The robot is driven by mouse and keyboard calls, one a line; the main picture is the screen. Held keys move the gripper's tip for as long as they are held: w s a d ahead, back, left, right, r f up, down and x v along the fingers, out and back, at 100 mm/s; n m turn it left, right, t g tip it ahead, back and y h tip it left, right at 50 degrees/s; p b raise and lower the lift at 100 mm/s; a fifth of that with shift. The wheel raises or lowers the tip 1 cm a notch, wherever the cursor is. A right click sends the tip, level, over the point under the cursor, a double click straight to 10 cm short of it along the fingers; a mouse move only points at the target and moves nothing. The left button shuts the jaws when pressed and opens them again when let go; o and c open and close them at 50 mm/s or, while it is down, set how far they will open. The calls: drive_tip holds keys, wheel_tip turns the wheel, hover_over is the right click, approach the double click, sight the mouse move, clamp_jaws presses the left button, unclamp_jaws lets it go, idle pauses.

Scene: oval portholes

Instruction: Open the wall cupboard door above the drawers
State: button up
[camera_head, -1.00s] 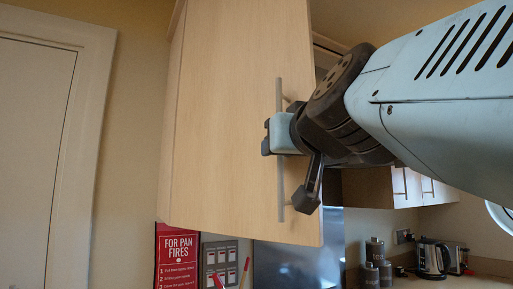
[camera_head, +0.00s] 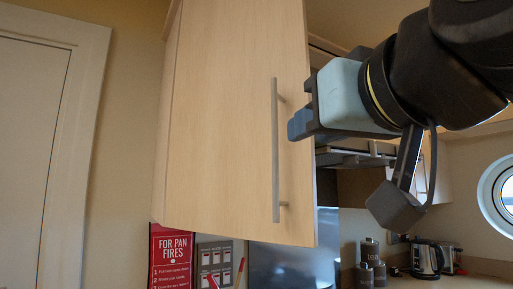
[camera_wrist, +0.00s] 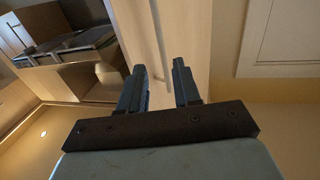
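The pale wood cupboard door (camera_head: 225,120) hangs at the centre of the head view, with a long upright metal bar handle (camera_head: 275,150) near its right edge. I cannot tell whether the door is slightly ajar. My gripper (camera_head: 302,112) is just right of the handle in the picture, overlapping the door's right edge and apart from the handle. In the wrist view my gripper (camera_wrist: 160,85) has its two fingers spread with nothing held between them. The handle (camera_wrist: 160,30) and door (camera_wrist: 188,35) show beyond the fingers. No drawers are visible.
A cooker hood (camera_head: 350,158) lies right of the door. A white door (camera_head: 35,150) is at the left, and a round window (camera_head: 500,195) at the right.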

drive_tip(key=shift+s+d, duration=0.1)
drive_tip(key=shift+s, duration=0.15)
drive_tip(key=shift+c, duration=0.3)
